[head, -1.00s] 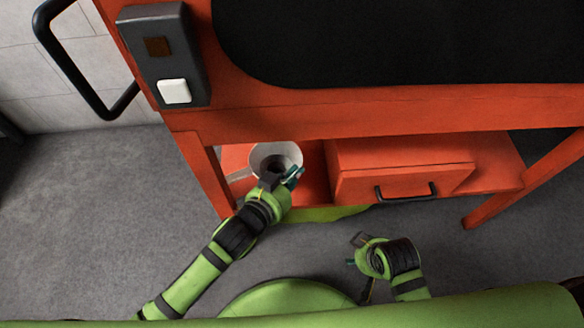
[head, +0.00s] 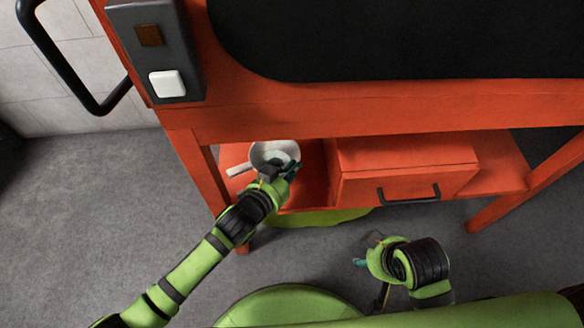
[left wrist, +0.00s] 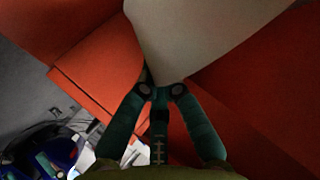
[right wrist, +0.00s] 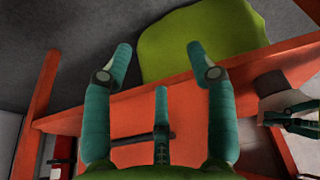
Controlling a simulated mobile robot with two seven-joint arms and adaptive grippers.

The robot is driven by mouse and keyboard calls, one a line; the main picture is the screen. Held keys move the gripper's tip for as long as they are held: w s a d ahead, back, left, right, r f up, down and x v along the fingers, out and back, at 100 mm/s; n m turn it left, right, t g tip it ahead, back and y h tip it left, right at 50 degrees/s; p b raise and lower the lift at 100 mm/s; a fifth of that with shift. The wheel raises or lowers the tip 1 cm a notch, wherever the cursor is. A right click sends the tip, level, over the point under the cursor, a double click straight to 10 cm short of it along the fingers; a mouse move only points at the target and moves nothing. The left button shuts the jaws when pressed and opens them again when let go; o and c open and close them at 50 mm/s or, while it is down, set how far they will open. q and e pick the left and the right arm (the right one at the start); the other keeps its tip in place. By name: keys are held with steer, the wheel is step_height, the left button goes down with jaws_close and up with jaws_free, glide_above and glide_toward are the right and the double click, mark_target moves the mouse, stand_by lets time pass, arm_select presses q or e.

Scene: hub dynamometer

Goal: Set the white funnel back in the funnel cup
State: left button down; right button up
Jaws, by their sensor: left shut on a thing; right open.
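The white funnel (head: 262,151) is in the left part of the lower orange shelf bay in the head view. A pale bar (head: 240,171) sticks out at its left; I cannot tell if it belongs to the funnel. My left gripper (head: 287,170) is at the funnel's near right side. In the left wrist view, my left gripper (left wrist: 161,90) is shut on the edge of the white funnel (left wrist: 195,35), which fills the top. I cannot make out the funnel cup. My right gripper (head: 368,250) is open and empty, low in front of the bench; its spread fingers (right wrist: 160,60) show in the right wrist view.
An orange drawer box (head: 405,168) with a black handle (head: 408,195) stands right of the funnel. An orange leg (head: 200,170) bounds the bay at left. The bench's upper beam (head: 350,112) overhangs the shelf.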

arm_select(q)
steer(key=shift+f, duration=0.3)
steer(key=c, duration=1.4)
jaws_free()
arm_select(e)
steer(key=shift+w+r, duration=0.1)
steer(key=shift+r, duration=0.15)
arm_select(q)
steer(key=p+v, duration=0.1)
steer(key=v, duration=0.3)
steer(key=p+v, duration=0.1)
steer(key=v, duration=0.3)
steer(key=p+v, duration=0.1)
steer(key=v, duration=0.3)
steer(key=shift+r, duration=0.3)
arm_select(e)
step_height(320, 180, down, 9)
steer(key=shift+w+a, duration=0.15)
steer(key=shift+w, duration=0.05)
arm_select(q)
steer(key=shift+w+a, duration=0.1)
arm_select(e)
steer(key=shift+f+g, duration=0.1)
steer(key=shift+g, duration=0.2)
